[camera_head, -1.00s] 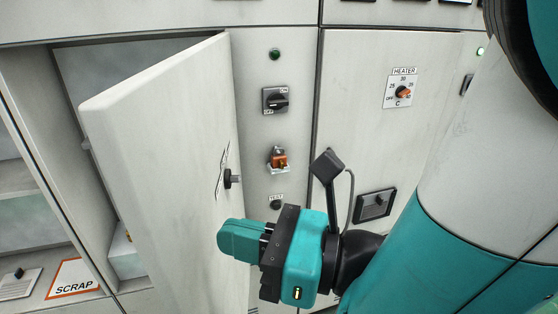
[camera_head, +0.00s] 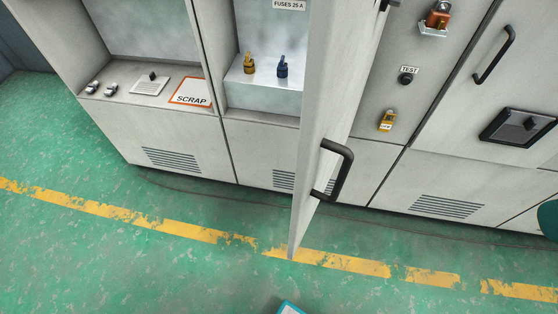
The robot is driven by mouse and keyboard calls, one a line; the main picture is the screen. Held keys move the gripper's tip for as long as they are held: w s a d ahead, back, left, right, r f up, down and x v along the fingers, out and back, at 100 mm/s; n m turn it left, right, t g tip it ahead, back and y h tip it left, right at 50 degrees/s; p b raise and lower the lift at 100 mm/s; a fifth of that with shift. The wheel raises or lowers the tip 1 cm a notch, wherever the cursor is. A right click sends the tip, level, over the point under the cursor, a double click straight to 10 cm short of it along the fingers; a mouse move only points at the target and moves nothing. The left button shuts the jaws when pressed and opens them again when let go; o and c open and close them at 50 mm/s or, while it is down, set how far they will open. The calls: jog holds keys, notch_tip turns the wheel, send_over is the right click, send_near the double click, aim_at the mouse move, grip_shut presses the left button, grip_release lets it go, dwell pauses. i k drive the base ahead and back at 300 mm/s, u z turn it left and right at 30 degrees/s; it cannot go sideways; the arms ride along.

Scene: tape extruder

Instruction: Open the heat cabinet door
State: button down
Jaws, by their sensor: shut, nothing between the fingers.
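The right-hand cabinet door (camera_head: 465,120) is shut flush with its front. The heater dial is out of frame, above. Another door (camera_head: 325,110) stands wide open, seen almost edge-on, with a black handle (camera_head: 337,170) on its right face. It belongs to the fuse compartment (camera_head: 262,97) on its left. My gripper is not recognisably in view. Only small teal pieces show at the bottom and right edges.
The open door juts out over the green floor (camera_head: 150,260) and its yellow line. A brass-coloured and a blue fuse part stand in the compartment. An open scrap bay (camera_head: 190,92) is at left. An orange switch (camera_head: 437,18) and yellow padlock (camera_head: 387,121) are between the doors.

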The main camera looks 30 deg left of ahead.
aim_at(344, 37)
jog(key=u, duration=1.25)
jog(key=k, duration=0.95)
jog(key=u, duration=0.1)
jog(key=i, duration=0.5)
